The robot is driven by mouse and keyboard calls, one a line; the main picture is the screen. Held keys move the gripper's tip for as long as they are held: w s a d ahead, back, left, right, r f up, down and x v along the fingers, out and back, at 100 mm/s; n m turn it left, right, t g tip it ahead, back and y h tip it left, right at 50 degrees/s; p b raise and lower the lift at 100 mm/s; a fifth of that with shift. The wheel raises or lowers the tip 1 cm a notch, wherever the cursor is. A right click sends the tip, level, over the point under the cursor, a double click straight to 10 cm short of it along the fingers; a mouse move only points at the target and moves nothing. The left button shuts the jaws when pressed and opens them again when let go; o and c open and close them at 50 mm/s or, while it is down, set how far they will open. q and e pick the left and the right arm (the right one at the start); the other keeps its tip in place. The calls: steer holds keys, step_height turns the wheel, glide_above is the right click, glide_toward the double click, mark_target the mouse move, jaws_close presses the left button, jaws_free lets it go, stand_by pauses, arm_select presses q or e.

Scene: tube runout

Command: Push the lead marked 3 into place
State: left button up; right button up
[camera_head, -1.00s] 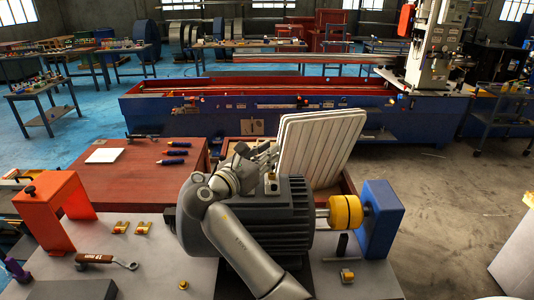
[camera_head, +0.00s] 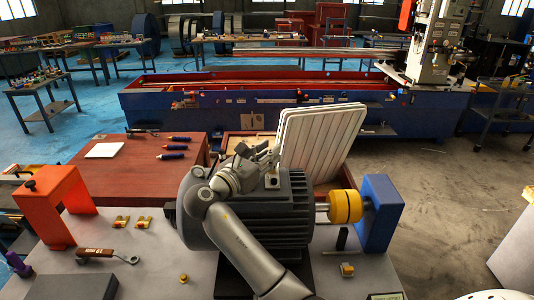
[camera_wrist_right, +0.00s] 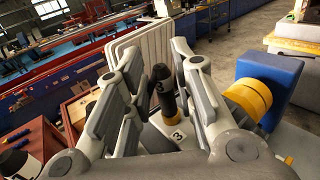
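The lead marked 3 (camera_wrist_right: 162,87) is a black, upright plug with a 3 on its side, seen in the right wrist view. Its lower end is at a pale block with a 3 label (camera_wrist_right: 178,135); I cannot tell how deep it sits. My right gripper (camera_wrist_right: 157,62) is open, one finger on each side of the lead, with a visible gap on the left. In the head view, the right gripper (camera_head: 258,160) is over the top of the grey motor (camera_head: 285,215), at its terminal block (camera_head: 271,181). My left gripper is not in view.
A yellow coupling (camera_head: 345,206) and blue stand (camera_head: 380,212) are right of the motor. An orange stand (camera_head: 60,190), wrench (camera_head: 105,255) and brass pieces (camera_head: 120,222) lie left. White striped panels (camera_head: 318,143) stand behind.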

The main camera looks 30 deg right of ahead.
steer(key=shift+o, duration=0.9)
steer(key=shift+a, duration=0.1)
steer(key=v, duration=1.2)
